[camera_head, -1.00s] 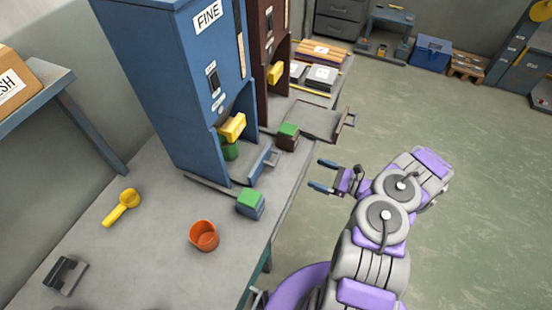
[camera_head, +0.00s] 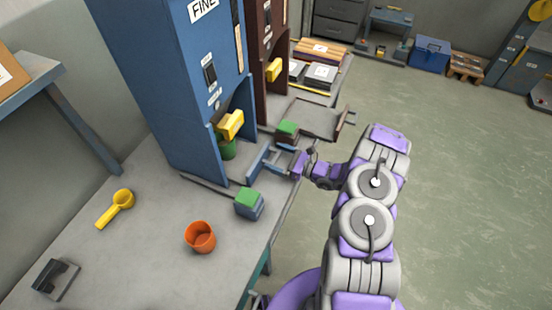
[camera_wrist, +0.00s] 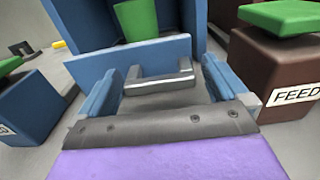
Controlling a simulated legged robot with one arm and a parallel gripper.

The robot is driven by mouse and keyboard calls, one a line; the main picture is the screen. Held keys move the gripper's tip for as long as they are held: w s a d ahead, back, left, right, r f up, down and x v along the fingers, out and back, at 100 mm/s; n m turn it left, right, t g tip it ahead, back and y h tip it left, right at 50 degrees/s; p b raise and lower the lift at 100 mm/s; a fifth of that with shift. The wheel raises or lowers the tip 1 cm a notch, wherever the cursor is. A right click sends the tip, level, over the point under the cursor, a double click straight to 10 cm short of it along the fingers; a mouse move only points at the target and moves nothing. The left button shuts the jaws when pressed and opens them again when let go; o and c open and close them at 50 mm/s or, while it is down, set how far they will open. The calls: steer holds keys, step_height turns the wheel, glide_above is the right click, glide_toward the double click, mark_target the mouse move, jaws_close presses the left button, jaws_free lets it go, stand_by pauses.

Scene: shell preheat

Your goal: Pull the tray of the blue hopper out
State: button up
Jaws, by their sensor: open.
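The blue hopper (camera_head: 165,85), labelled FINE, stands on the bench. Its blue tray front (camera_head: 258,162) shows low at its opening; in the wrist view the blue tray front (camera_wrist: 110,57) carries a grey bar handle (camera_wrist: 165,83). A green cup (camera_head: 228,150) stands behind the front, under the yellow spout lever (camera_head: 231,124). It also shows in the wrist view (camera_wrist: 137,18). My gripper (camera_head: 274,162) is open at the tray front. In the wrist view its blue fingers lie on either side of the handle, not closed on it.
A blue block with a green top (camera_head: 249,205) and a brown FEED block with a green top (camera_head: 287,132) flank the tray. A brown hopper (camera_head: 262,90) stands behind, its tray (camera_head: 315,118) out. The floor right is open.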

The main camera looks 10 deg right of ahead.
steer(key=shift+w+a, duration=0.2)
steer(key=shift+a, duration=0.1)
steer(key=shift+c, duration=0.5)
steer(key=shift+d, duration=0.1)
steer(key=c, duration=1.2)
